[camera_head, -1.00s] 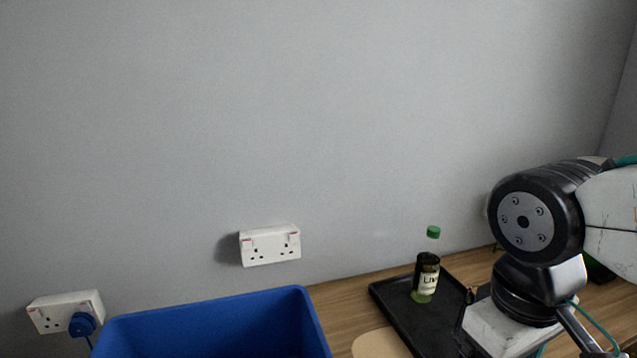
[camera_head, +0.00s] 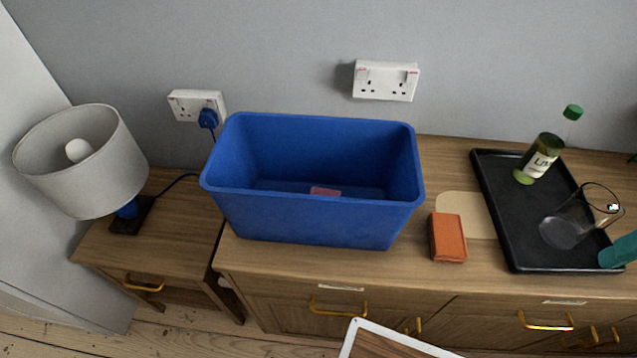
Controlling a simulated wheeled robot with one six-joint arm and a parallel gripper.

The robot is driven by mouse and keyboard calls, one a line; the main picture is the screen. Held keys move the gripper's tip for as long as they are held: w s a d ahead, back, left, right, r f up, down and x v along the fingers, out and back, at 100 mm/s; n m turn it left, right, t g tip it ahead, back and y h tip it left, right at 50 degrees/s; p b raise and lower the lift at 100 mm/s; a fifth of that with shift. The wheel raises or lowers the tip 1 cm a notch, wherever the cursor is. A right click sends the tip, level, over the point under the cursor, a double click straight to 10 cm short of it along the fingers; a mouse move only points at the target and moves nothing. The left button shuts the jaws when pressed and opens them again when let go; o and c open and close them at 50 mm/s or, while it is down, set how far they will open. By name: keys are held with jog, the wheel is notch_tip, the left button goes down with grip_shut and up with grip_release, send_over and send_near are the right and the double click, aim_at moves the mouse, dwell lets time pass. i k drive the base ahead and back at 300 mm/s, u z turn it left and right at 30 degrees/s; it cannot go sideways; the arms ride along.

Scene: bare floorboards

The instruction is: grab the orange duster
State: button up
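The orange duster (camera_head: 448,237) is a small block-shaped orange thing. It lies on the wooden cabinet top, near its front edge, between the blue bin and the black tray. It overlaps the front left part of a tan board. Its top and front face are in clear view, and nothing covers it. My gripper is not in view now, so I cannot see whether it is open or shut.
A large blue bin (camera_head: 318,215) stands left of the duster. A black tray (camera_head: 513,233) on the right holds a green-capped bottle (camera_head: 541,157), a clear glass (camera_head: 573,224) and a teal item (camera_head: 621,250). A lamp (camera_head: 85,165) stands far left. A white-rimmed panel (camera_head: 385,342) shows at the bottom.

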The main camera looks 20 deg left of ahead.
aim_at(446, 233)
jog(key=z, duration=0.95)
jog(key=k, duration=1)
jog(key=z, duration=0.15)
